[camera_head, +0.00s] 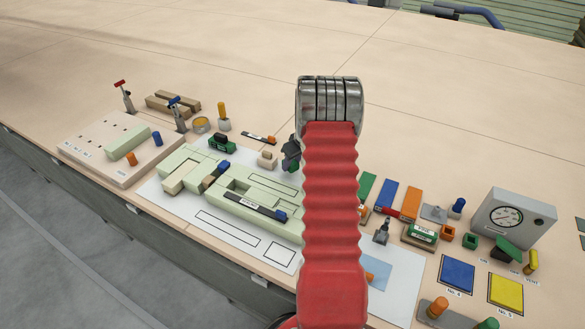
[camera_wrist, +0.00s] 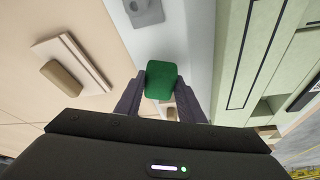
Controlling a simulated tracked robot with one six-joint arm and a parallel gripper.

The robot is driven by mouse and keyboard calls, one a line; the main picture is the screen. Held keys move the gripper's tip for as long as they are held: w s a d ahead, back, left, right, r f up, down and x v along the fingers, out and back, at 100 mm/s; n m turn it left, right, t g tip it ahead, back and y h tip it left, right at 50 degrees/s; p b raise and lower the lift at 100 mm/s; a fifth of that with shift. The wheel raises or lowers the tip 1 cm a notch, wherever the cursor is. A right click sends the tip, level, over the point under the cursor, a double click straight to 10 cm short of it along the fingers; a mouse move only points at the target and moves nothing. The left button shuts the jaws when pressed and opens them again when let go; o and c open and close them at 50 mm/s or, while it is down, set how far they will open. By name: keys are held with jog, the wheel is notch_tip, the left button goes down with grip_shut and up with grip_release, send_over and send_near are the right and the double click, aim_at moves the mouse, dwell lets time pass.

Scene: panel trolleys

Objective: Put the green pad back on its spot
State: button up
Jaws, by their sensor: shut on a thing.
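The green pad (camera_wrist: 161,80), a dark green rounded square, is between my two fingertips in the wrist view. My gripper (camera_wrist: 160,84) is shut on it. In the head view my red arm hides most of the gripper; only a dark part of it (camera_head: 291,155) shows at the arm's left, over the layout of pale green blocks. I cannot tell the pad's exact height above the table. Its spot cannot be made out for sure in either view.
Pale green blocks (camera_head: 187,172) lie on a white sheet at the left. A blue square (camera_head: 458,274) and a yellow square (camera_head: 506,294) lie front right. A grey gauge box (camera_head: 512,218) stands behind them. The far table is clear.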

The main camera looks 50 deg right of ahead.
jog(key=shift+f, duration=1.35)
jog(key=shift+f, duration=0.1)
jog(key=o, duration=1)
jog(key=v, duration=1.2)
jog(key=shift+w+a, duration=0.1)
